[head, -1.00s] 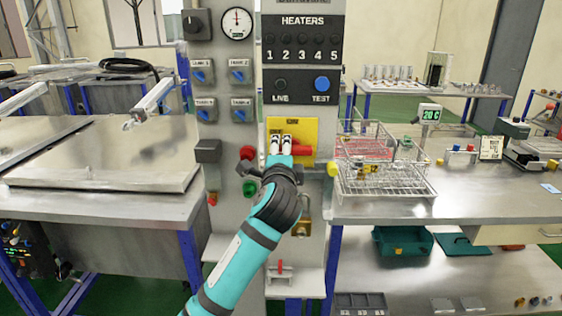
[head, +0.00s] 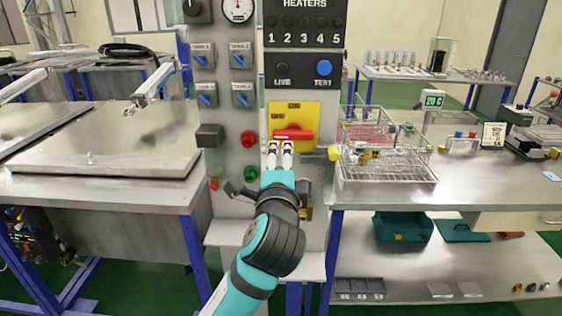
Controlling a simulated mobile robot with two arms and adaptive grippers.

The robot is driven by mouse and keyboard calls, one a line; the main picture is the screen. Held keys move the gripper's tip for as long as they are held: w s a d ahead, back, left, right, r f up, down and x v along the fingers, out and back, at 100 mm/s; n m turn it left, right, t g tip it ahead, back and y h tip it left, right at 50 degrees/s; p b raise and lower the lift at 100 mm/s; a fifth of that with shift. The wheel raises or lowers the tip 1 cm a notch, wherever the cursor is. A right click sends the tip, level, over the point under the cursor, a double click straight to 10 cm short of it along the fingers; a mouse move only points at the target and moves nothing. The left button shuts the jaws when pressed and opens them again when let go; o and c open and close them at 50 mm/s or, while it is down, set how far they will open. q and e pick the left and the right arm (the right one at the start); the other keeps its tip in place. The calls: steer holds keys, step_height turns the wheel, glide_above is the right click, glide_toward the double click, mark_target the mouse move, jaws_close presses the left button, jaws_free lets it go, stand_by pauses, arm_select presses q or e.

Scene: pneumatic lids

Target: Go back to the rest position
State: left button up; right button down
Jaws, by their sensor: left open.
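My left gripper (head: 280,146), on a teal and black arm, is in front of the control column (head: 230,130). Its two white fingers point up at the lower edge of a yellow plate (head: 307,112). The gripper is open. A red handle (head: 293,134) lies sideways across the plate, just above the fingertips. Whether the fingertips touch it I cannot tell. The fingers and arm hide part of the column below the plate. My right gripper is not in view.
The column also bears blue knobs (head: 239,61), a red button (head: 249,138), a green button (head: 251,173) and a heater panel (head: 305,42). A steel tank with a lid (head: 105,165) stands left. A bench with a wire basket (head: 390,175) stands right, close to the column.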

arm_select(q)
steer(key=s+a+f+n+g, duration=0.2)
steer(key=s+a+f, duration=0.1)
steer(key=f, duration=0.4)
steer(key=s+a+f+n+g, duration=0.2)
steer(key=s+a+f+n, duration=0.1)
steer(key=f, duration=0.5)
steer(key=s+a+f+n+g, duration=0.2)
steer(key=a+f+g, duration=0.1)
steer(key=f, duration=0.4)
steer(key=s+a+f+n+g, duration=0.45)
steer(key=s+f, duration=0.35)
steer(key=s, duration=0.5)
steer(key=s+a+f+n+g, duration=0.4)
steer(key=s+f, duration=0.4)
steer(key=s, duration=0.4)
step_height(320, 180, down, 26)
steer(key=s, duration=0.2)
steer(key=s+a+f, duration=0.1)
steer(key=s+f, duration=0.7)
steer(key=s+a+f+g, duration=0.1)
steer(key=s+a+f, duration=0.1)
steer(key=s+f, duration=0.6)
steer(key=shift+s+a, duration=0.3)
steer(key=shift+s, duration=0.15)
